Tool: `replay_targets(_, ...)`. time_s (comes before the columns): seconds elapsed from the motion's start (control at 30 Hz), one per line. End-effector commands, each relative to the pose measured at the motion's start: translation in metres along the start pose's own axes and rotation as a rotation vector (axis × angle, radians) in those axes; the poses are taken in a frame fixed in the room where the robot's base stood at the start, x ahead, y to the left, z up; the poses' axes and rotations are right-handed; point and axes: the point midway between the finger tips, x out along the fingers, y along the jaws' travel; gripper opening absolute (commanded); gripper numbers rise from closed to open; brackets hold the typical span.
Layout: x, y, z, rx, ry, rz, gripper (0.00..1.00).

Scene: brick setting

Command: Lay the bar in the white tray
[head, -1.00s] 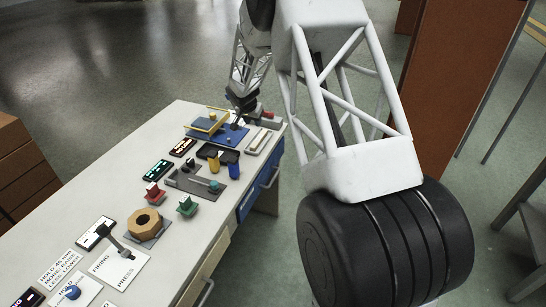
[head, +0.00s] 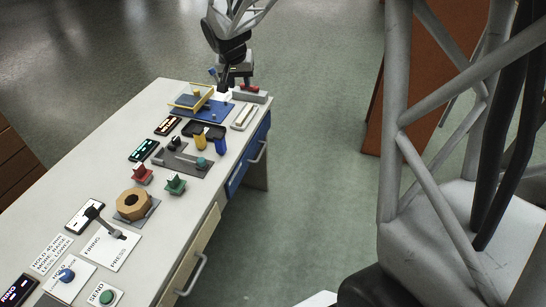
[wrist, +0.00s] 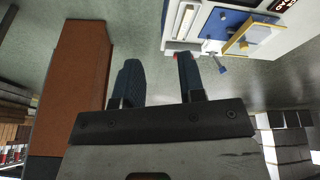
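The white tray (head: 236,124) lies at the far right corner of the table, beside the blue board (head: 216,117); it also shows at the top of the wrist view (wrist: 168,36). Pale long shapes show inside it, too small to tell apart.
A grey block with a red top (head: 250,93) sits beyond the tray. A black holder (head: 203,130) with yellow and blue pieces, a grey plate (head: 180,160) and a wooden octagonal ring (head: 134,204) stand nearer. A blue-tipped handle (wrist: 219,66) sticks out by the board.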

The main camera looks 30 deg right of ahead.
Motion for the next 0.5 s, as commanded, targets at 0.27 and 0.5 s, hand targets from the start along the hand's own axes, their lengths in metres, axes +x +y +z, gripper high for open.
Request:
replay_targets(0.27,-0.058,0.026,0.068,-0.092,-0.017,-0.03,0.37)
replay_targets(0.5,-0.095,0.048,0.129,-0.173,-0.033,-0.06,0.37)
